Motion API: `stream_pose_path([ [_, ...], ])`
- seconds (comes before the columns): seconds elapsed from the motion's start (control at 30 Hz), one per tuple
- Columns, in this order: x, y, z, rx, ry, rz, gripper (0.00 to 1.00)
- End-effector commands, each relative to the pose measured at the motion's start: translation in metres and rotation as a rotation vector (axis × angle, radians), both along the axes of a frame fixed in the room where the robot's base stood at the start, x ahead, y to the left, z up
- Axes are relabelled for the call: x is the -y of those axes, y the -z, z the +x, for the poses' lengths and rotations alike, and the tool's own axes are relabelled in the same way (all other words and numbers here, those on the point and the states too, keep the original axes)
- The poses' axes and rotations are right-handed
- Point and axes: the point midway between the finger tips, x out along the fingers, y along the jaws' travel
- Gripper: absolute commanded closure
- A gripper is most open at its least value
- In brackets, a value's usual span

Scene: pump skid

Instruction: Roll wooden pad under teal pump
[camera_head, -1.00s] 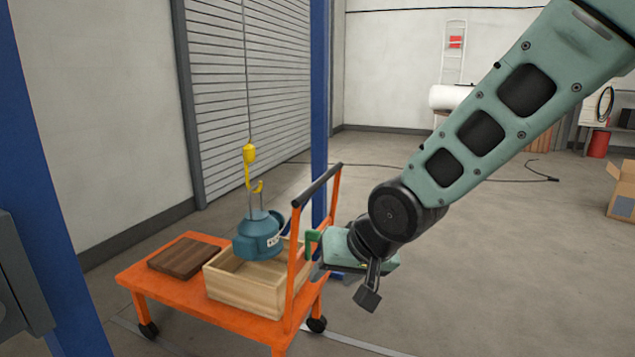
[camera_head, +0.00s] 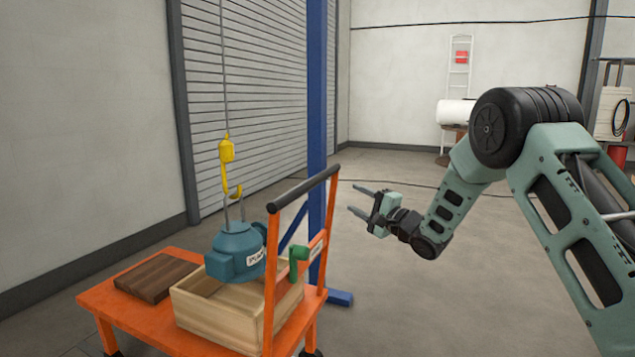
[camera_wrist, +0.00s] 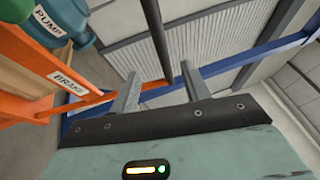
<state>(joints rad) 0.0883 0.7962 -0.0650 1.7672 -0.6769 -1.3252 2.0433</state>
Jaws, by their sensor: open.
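The wooden pad (camera_head: 157,277), a flat dark brown slab, lies on the left end of the orange cart (camera_head: 135,318). The teal pump (camera_head: 237,250) hangs from a yellow hook (camera_head: 235,190) and overlaps the open wooden crate (camera_head: 240,320) in the picture, to the right of the pad. The pump also shows at the top left of the wrist view (camera_wrist: 66,15). My gripper (camera_head: 354,199) is open and empty, right of the cart's handle (camera_head: 305,188) and apart from it. In the wrist view the fingers (camera_wrist: 160,82) have nothing between them.
A green lever (camera_head: 298,258) sits on the cart's handle frame; a BRAKE label (camera_wrist: 68,82) shows in the wrist view. A blue post (camera_head: 317,90) with a floor foot (camera_head: 339,298) stands behind the handle. The floor right of the post is clear.

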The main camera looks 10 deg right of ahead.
Motion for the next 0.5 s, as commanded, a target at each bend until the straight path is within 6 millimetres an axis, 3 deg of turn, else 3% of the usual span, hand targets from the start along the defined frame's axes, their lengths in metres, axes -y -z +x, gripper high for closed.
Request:
stream_pose_path([
  [0.5, -0.056, -0.018, 0.088, 0.0, -0.002, -0.002, 0.53],
])
